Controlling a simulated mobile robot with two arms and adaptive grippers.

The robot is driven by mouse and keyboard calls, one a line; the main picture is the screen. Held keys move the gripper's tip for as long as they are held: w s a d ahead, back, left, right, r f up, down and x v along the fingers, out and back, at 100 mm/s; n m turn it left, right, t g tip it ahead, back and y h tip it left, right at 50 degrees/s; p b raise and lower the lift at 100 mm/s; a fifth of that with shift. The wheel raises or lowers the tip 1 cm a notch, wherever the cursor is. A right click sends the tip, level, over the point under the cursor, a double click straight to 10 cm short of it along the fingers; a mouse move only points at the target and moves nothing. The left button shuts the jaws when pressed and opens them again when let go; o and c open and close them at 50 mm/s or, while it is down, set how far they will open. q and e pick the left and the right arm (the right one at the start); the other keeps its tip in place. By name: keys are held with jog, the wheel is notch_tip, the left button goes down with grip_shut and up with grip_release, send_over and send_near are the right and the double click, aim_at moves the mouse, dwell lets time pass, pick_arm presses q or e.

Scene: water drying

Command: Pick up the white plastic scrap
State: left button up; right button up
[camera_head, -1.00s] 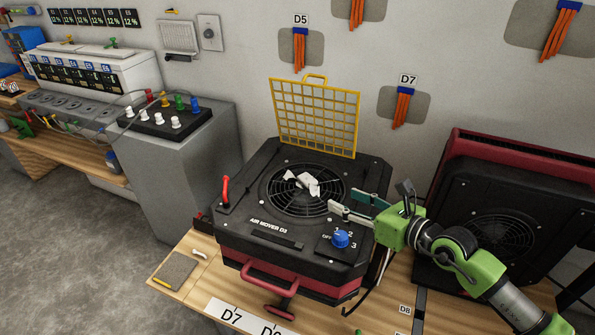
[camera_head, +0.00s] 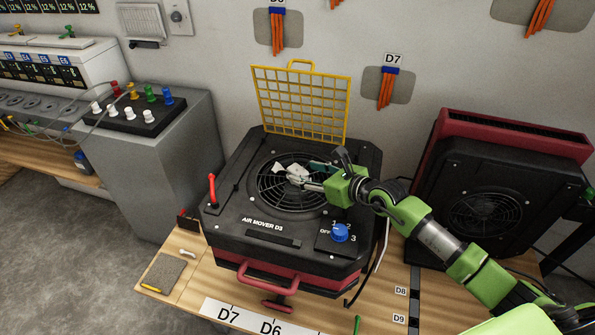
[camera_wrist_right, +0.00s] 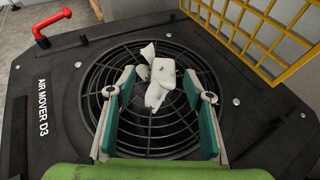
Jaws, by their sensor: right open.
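The white plastic scrap (camera_head: 297,174) lies crumpled on the round black fan grille (camera_head: 268,192) of the air mover labelled D3. In the right wrist view the scrap (camera_wrist_right: 160,82) sits near the grille's centre, ahead of and between my right gripper's fingers. My right gripper (camera_head: 312,176) is open over the grille, its tips close to the scrap. In the right wrist view the teal-lined fingers (camera_wrist_right: 160,85) stand wide on both sides, with no visible contact with the scrap. My left gripper is not in view.
A yellow grid guard (camera_head: 300,105) stands upright behind the grille. A red lever (camera_head: 211,190) and a blue knob (camera_head: 340,233) rise from the air mover's top. A second air mover (camera_head: 490,190) stands to the right. A pencil and a sponge-like pad (camera_head: 164,272) lie front left.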

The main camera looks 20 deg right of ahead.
aim_at(295, 167)
jog(key=x, duration=0.5)
jog(key=shift+w+d+r, duration=0.1)
jog(key=shift+w+d, duration=0.1)
jog(key=shift+w, duration=0.05)
jog(key=c, duration=0.9)
